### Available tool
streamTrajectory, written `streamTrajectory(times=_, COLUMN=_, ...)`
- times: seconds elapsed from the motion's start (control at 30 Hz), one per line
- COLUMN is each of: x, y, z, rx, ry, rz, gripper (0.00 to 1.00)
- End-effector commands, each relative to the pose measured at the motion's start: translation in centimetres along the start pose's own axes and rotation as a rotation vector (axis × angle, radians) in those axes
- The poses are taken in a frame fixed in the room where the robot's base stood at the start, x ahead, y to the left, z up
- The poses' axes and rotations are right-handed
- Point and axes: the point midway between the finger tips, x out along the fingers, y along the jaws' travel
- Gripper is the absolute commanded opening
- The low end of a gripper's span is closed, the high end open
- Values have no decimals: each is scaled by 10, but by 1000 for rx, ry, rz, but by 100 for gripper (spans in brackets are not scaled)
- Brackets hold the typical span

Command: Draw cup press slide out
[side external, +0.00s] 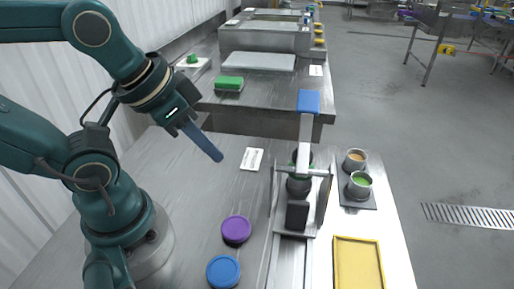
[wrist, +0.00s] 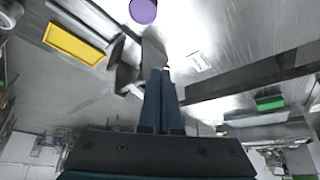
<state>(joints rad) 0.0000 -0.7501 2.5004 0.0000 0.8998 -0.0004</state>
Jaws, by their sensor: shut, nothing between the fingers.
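The cup press (side external: 322,205) stands on the steel table, a metal frame with a dark round body and a dark block at its front. Its lever rises upright and ends in a blue handle (side external: 308,102). A metal slide rail (side external: 291,265) runs from the press toward the front edge. My gripper (side external: 219,157) is shut and empty, in the air to the left of the press and apart from it. In the wrist view the shut fingers (wrist: 161,78) cover part of the press (wrist: 124,76). I cannot tell how far the slide is out.
Purple (side external: 236,230) and blue (side external: 223,271) round pieces lie left of the rail. A yellow tray (side external: 337,262) lies right of it. A white card (side external: 252,159) lies flat.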

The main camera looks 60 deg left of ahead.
Motion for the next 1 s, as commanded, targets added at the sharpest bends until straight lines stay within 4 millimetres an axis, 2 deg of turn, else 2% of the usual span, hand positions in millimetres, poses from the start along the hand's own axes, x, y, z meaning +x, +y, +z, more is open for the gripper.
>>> streamTrajectory(times=0.23, x=0, y=0, z=0, rx=0, ry=0, rz=0, gripper=0)
streamTrajectory(times=0.27, x=0, y=0, z=0, rx=0, ry=0, rz=0, gripper=4)
streamTrajectory(times=0.3, x=0, y=0, z=0, rx=0, ry=0, rz=0, gripper=19)
streamTrajectory(times=0.37, x=-2, y=0, z=-2, rx=0, ry=2, rz=0, gripper=42)
streamTrajectory(times=0.4, x=-4, y=0, z=-3, rx=0, ry=3, rz=0, gripper=45)
streamTrajectory(times=0.47, x=-9, y=0, z=-6, rx=0, ry=5, rz=0, gripper=45)
streamTrajectory(times=0.7, x=-47, y=0, z=-26, rx=0, ry=6, rz=0, gripper=45)
streamTrajectory(times=1.0, x=-49, y=18, z=-59, rx=197, ry=-130, rz=47, gripper=45)
